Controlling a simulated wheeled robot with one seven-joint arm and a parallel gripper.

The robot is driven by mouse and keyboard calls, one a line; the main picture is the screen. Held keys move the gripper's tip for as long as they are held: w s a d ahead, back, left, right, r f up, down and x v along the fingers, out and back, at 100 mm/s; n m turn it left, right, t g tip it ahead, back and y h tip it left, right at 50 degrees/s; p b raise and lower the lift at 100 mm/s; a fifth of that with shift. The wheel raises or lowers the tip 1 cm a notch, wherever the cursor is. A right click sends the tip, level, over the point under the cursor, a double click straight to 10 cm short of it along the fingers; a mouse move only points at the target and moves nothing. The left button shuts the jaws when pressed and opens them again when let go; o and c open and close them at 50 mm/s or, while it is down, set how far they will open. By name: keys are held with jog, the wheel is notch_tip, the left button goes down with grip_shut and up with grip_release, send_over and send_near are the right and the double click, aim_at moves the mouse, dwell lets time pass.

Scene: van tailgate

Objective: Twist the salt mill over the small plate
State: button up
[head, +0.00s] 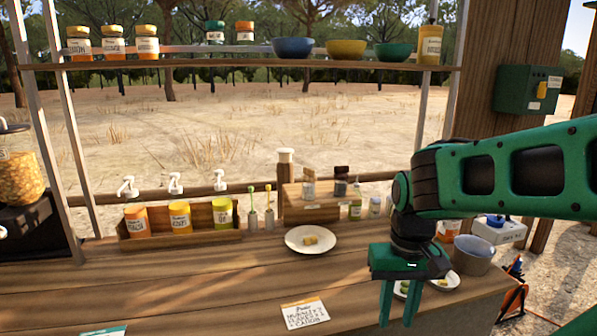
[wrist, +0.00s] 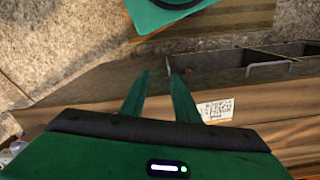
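A white plate (head: 294,247) with a few yellowish pieces lies on the wooden counter in the middle of the head view. A smaller white dish (head: 452,286) with green bits sits behind my gripper, partly hidden. I cannot tell for sure which thing is the salt mill. A tall pale-topped wooden piece (head: 286,157) stands at the back, and small dark-topped jars (head: 341,187) stand on the wooden riser. My gripper (head: 398,318) is open and empty, pointing down over the counter's right part. In the wrist view my gripper (wrist: 158,78) has its fingers apart with nothing between them.
A wooden rack (head: 145,240) holds several labelled tins at the back left. The riser (head: 312,212) stands behind the plate. A grey bucket (head: 474,256) is at right. A printed card (head: 305,313) lies in front. The counter's front left is mostly clear.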

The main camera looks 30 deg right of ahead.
jog(key=n+t+y, duration=0.1)
jog(key=n+t, duration=0.7)
jog(key=t, duration=0.6)
send_near(309, 168)
jog(key=x, duration=1)
jog(key=shift+w+f, duration=0.1)
jog(key=shift+f, duration=0.05)
jog(key=shift+c, duration=0.3)
